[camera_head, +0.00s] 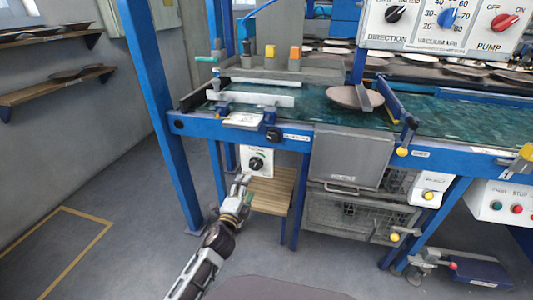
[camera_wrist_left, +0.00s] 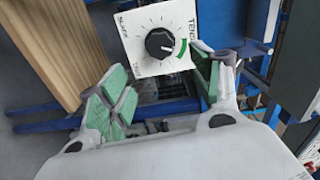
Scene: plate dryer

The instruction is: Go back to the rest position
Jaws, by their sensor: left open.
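My left gripper (camera_head: 241,186) is in the lower middle of the head view, its arm coming up from the bottom left. It is in front of and a little below a white dial box with a black knob (camera_head: 257,163) on the blue frame. In the left wrist view my left gripper (camera_wrist_left: 160,88) is open, its green pads spread with nothing between them. The black knob (camera_wrist_left: 160,43) shows beyond the fingers, apart from them; its box has a green mark on the scale. My right gripper is not in view.
A wooden stool (camera_head: 272,190) stands close behind the gripper. A blue post (camera_head: 160,110) is to the left. A plate (camera_head: 355,97) lies on the green conveyor (camera_head: 310,98). Wire baskets (camera_head: 350,215) are at right. Grey floor at left is clear.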

